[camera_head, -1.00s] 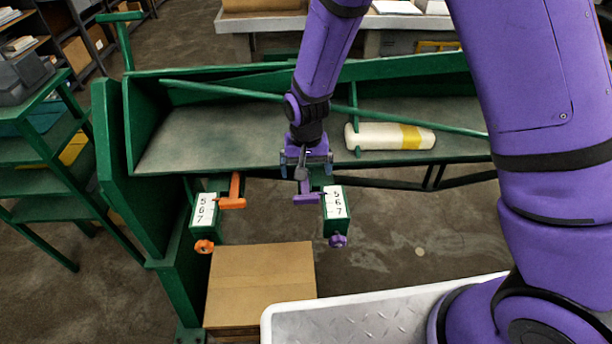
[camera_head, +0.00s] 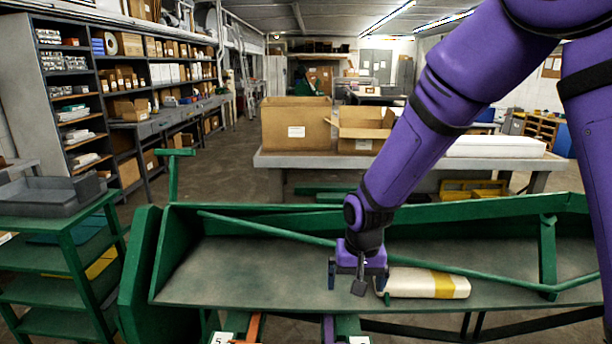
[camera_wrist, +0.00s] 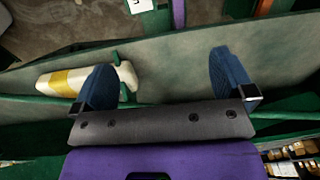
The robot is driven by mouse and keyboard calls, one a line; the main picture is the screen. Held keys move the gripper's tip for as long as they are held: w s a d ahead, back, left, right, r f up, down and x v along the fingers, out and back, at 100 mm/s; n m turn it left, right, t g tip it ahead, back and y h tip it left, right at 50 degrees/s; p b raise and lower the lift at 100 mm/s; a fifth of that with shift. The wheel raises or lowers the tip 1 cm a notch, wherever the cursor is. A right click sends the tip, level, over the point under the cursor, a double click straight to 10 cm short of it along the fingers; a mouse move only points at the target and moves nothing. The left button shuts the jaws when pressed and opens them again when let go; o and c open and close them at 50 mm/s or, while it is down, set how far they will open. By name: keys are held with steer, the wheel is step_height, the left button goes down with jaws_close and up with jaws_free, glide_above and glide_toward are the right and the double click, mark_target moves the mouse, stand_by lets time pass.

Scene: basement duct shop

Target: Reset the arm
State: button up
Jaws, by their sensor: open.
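My gripper (camera_head: 358,275) hangs at the end of my purple arm, over the tray of the green machine (camera_head: 170,240). In the wrist view my gripper (camera_wrist: 165,85) shows two blue fingertips spread apart with nothing between them. A white roll with a yellow band (camera_head: 428,283) lies in the tray just right of my gripper. It also shows in the wrist view (camera_wrist: 105,77), partly behind the left finger. The gripper does not hold it. An orange handle (camera_head: 254,326) and a purple handle (camera_head: 328,328) show at the bottom edge, cut off by the frame.
A long green bar (camera_head: 270,230) runs across the machine, passing close behind my gripper. A green shelf cart (camera_head: 62,250) stands at the left. A grey table (camera_head: 275,162) with cardboard boxes (camera_head: 297,122) stands behind. Open air lies above the tray's left part.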

steer(key=s+d+r+t, duration=0.1)
steer(key=s+d+r, duration=0.2)
steer(key=d+r, duration=0.4)
steer(key=s+d+r+t, duration=0.1)
steer(key=s+d+r, duration=0.3)
steer(key=r, duration=0.6)
steer(key=s+d+r+t, duration=0.1)
steer(key=s+d+r, duration=0.3)
steer(key=s, duration=0.4)
steer(key=s+d+r+t, duration=0.1)
steer(key=s+d+r, duration=0.3)
steer(key=s, duration=0.3)
steer(key=shift+s+d+h, duration=0.3)
steer(key=shift+s, duration=0.05)
stand_by(0.8)
